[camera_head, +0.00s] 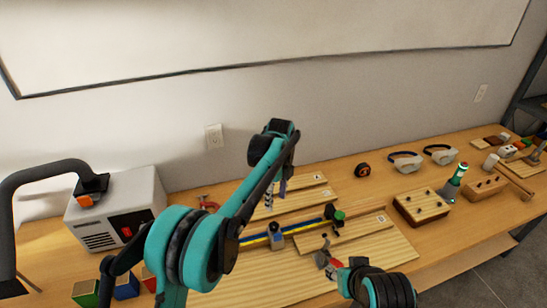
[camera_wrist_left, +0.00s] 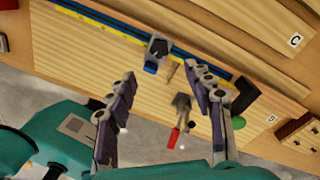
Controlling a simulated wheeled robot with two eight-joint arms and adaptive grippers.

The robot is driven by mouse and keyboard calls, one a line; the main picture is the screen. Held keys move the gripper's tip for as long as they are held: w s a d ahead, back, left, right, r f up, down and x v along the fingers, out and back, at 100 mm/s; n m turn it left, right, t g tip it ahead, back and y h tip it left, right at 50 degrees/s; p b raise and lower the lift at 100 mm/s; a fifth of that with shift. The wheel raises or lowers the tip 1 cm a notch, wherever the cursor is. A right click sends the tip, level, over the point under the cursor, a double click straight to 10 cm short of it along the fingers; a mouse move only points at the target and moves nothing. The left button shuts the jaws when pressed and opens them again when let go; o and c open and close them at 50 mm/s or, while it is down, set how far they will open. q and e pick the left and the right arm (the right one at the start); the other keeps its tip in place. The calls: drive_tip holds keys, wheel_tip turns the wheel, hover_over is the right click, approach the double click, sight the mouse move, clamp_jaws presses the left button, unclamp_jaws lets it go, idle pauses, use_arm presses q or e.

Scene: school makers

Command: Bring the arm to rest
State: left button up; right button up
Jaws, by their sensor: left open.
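My left arm rises from the bottom left of the head view and bends at its top. My left gripper (camera_head: 275,199) points down over the wooden boards, partly covered by its own arm. In the left wrist view, its two dark fingers (camera_wrist_left: 161,76) are spread wide with nothing held between them.
A grey machine with a red switch (camera_head: 125,222) stands at the left, behind coloured blocks (camera_head: 126,286). The rail (camera_head: 305,225) crosses the large board. A tape measure (camera_head: 362,170), goggles (camera_head: 405,162), a drilled wooden block (camera_head: 421,206) and a green-topped bottle (camera_head: 459,173) are at the right.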

use_arm(q)
drive_tip(key=s+a+r+n+t, duration=0.3)
drive_tip(key=s+a+r+n, duration=0.5)
drive_tip(key=s+a+n, duration=0.4)
drive_tip(key=s+a+f+n+t, duration=0.2)
drive_tip(key=s+a+n, duration=0.2)
drive_tip(key=s+n, duration=0.2)
drive_tip(key=s+a+f+n+t, duration=0.2)
drive_tip(key=s+a+f+n, duration=0.1)
drive_tip(key=s+n, duration=0.4)
drive_tip(key=s+a+b, duration=0.1)
drive_tip(key=s, duration=0.1)
drive_tip(key=shift+s+a+f+n+t, duration=0.25)
drive_tip(key=shift+s+f+n+t, duration=0.05)
drive_tip(key=shift+s+f+t, duration=0.1)
